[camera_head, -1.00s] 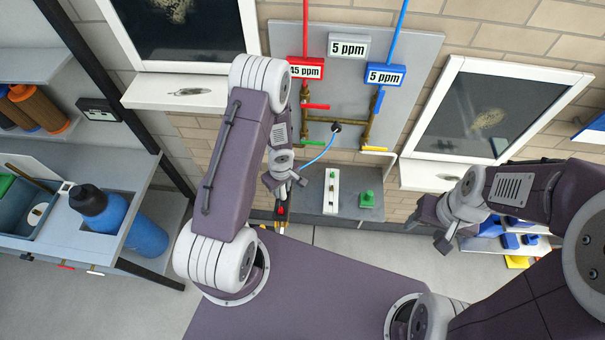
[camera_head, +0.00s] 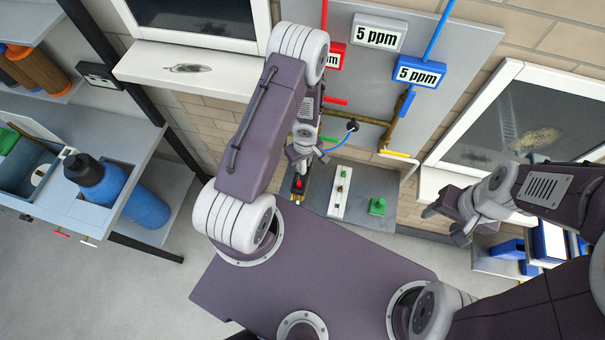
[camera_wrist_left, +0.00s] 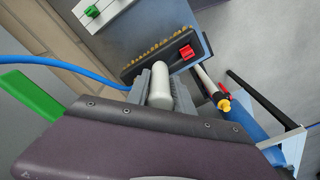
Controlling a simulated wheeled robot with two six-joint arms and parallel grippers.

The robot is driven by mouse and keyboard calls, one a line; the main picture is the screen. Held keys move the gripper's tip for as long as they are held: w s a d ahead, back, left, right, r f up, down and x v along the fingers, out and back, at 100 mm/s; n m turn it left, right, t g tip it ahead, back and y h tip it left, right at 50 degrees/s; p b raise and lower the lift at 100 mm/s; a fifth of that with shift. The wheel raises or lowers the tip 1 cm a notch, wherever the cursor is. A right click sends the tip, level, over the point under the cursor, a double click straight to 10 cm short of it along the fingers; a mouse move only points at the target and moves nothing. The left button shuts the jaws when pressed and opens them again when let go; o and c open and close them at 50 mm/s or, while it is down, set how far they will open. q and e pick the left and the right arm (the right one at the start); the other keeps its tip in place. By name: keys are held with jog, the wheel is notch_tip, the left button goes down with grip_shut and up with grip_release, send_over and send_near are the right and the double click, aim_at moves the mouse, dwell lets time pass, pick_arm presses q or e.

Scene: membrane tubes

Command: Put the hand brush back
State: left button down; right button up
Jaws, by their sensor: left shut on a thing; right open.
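The hand brush shows in the left wrist view with a pale handle (camera_wrist_left: 161,88), a dark head and a row of yellow bristles (camera_wrist_left: 160,54). A red piece sits at one end of the head. My left gripper (camera_head: 304,152) is shut on the handle; its fingers (camera_wrist_left: 160,94) close around it in the left wrist view. In the head view the brush's dark and red part (camera_head: 299,184) shows just below the gripper, at the left edge of the grey bench. I cannot tell whether it touches the bench. My right gripper (camera_head: 449,222) is open and empty at the right.
The grey bench (camera_head: 362,178) bears a white switch strip (camera_head: 340,192) and a green button (camera_head: 378,206). A blue hose (camera_head: 341,139) and brass pipes are above. At left a table (camera_head: 98,206) holds a blue bottle (camera_head: 140,203). Floor (camera_head: 140,290) is clear there.

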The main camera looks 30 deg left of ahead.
aim_at(302, 169)
pick_arm(q)
jog(key=shift+w+f, duration=0.15)
jog(key=shift+f, duration=0.05)
jog(key=f+b, duration=0.3)
jog(key=shift+s+f, duration=0.25)
jog(key=shift+s, duration=0.15)
jog(key=shift+w, duration=0.15)
jog(key=c, duration=1.1)
grip_release()
jog(key=shift+r, duration=0.15)
